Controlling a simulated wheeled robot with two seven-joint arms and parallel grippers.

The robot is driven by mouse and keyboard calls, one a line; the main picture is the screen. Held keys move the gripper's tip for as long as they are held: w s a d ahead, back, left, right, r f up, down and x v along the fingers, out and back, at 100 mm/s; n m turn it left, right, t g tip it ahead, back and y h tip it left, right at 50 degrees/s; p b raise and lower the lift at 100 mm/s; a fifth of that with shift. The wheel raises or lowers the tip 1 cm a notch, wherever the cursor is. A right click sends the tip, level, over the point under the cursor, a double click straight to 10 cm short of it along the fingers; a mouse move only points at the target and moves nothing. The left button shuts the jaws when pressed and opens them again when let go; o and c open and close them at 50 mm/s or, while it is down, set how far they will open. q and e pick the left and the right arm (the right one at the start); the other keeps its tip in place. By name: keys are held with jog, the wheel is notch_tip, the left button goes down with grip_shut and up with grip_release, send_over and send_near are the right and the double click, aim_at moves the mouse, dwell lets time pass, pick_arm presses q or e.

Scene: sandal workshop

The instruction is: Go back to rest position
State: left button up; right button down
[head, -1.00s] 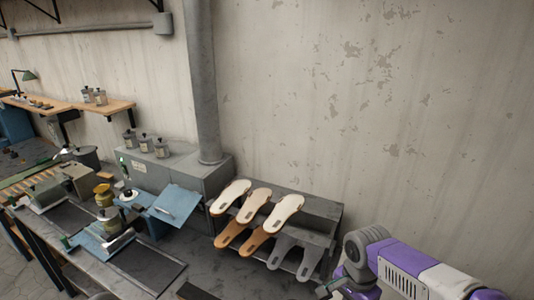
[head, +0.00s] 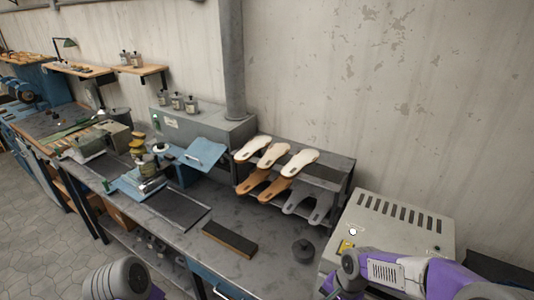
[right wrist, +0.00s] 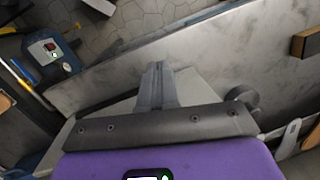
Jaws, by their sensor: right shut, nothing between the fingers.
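In the right wrist view my right gripper (right wrist: 158,72) points away from the camera with its two fingers together and nothing between them. Below it are the grey worktop edge and the floor. In the head view my purple and white right arm enters at the lower right, in front of a grey vented box, and its fingers are hard to make out. A grey and purple part of my left arm shows at the bottom left; my left gripper is out of view.
A rack (head: 345,170) holds white, tan and grey sole shapes against the wall. The vented box (head: 420,215) stands close by my right arm. Open floor (head: 40,235) is at left.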

jog(key=s+a+f+n+b, duration=0.2)
jog(key=s+f, duration=0.2)
jog(key=f, duration=0.6)
jog(key=s+a+f+n+y+b, duration=0.1)
jog(key=s+a+f+n+b, duration=0.1)
jog(key=f, duration=0.9)
jog(key=s+a+f+n+y+b, duration=0.1)
jog(key=s+a+f+b, duration=0.2)
jog(key=s+f, duration=0.4)
notch_tip(320, 180, down, 4)
jog(key=shift+a+r+n+t+b, duration=0.25)
jog(key=shift+n+t+b, duration=0.15)
jog(key=shift+b, duration=0.2)
